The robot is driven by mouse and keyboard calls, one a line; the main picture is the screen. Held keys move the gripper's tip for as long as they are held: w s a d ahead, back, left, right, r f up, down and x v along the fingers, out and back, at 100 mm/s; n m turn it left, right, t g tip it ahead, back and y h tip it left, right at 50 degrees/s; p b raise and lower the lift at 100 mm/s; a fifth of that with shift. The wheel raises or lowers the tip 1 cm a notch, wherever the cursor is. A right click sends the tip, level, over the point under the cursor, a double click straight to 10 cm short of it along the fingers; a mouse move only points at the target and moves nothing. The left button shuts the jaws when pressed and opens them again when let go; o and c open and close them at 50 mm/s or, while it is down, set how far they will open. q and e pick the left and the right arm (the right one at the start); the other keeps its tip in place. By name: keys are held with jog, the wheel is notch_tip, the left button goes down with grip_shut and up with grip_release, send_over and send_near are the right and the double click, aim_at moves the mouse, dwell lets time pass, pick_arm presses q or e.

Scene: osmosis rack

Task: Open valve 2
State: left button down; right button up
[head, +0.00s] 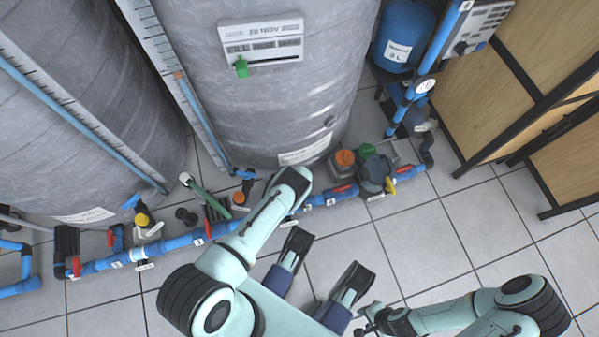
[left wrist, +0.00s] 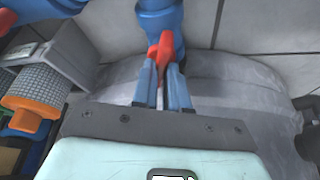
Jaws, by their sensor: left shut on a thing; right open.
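A blue pipe (head: 178,243) with several red-handled valves runs along the floor before the grey tanks. In the left wrist view, my left gripper (left wrist: 160,88) is shut on a red valve handle (left wrist: 160,50), which lies between its two fingers below a blue pipe fitting (left wrist: 160,18). In the head view my left wrist covers that gripper and the pipe near it. A red handle (head: 342,188) shows just right of the wrist. I cannot read which valve is numbered 2.
A grey tank (head: 280,100) stands behind the pipe. An orange-capped part (head: 345,157) and a green-capped part (head: 367,151) sit right of my left wrist. Wooden panels in black frames (head: 510,70) stand at the right. The front floor tiles (head: 420,245) are clear.

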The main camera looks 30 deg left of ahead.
pick_arm(q)
jog(key=shift+w+d+n+g+y, duration=0.1)
jog(key=shift+n+g+y, duration=0.2)
jog(key=shift+n, duration=0.7)
jog(key=shift+d+n+g+y, duration=0.15)
jog(key=shift+n+y, duration=0.25)
jog(key=shift+n, duration=0.6)
jog(key=shift+a, duration=0.1)
jog(key=c, duration=1.1)
grip_release()
jog(key=shift+f, duration=0.1)
jog(key=shift+c, duration=0.2)
jog(key=shift+r, duration=0.4)
jog(key=p+v, duration=0.6)
jog(key=v, duration=0.6)
jog(key=shift+r+p, duration=0.35)
jog(key=shift+p, duration=0.05)
pick_arm(e)
jog(key=w+a+r+t, duration=0.2)
jog(key=w+r+t, duration=0.2)
jog(key=w+r, duration=0.5)
jog(key=shift+w+r+n, duration=0.3)
jog(key=shift+w+n, duration=0.1)
jog(key=shift+w, duration=1.15)
